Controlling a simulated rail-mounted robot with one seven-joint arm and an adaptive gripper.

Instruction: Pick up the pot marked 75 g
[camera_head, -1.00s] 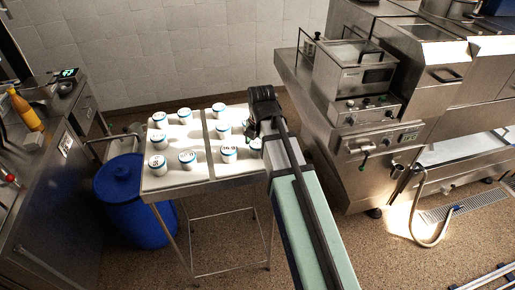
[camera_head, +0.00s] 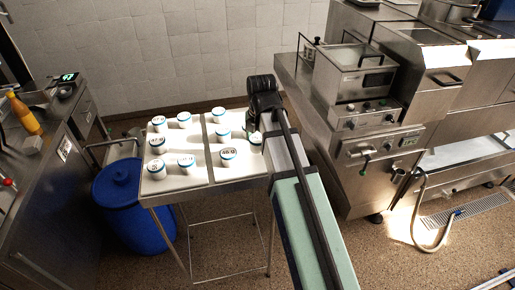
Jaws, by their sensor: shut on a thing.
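The marking on this pot is hidden. Standing pots include one at front left (camera_head: 155,169) and one at front right (camera_head: 228,158).
A blue barrel (camera_head: 135,205) stands by the table's left front leg. Steel cooking units (camera_head: 365,110) stand close on the right. A tiled wall is behind, and the floor in front is open.

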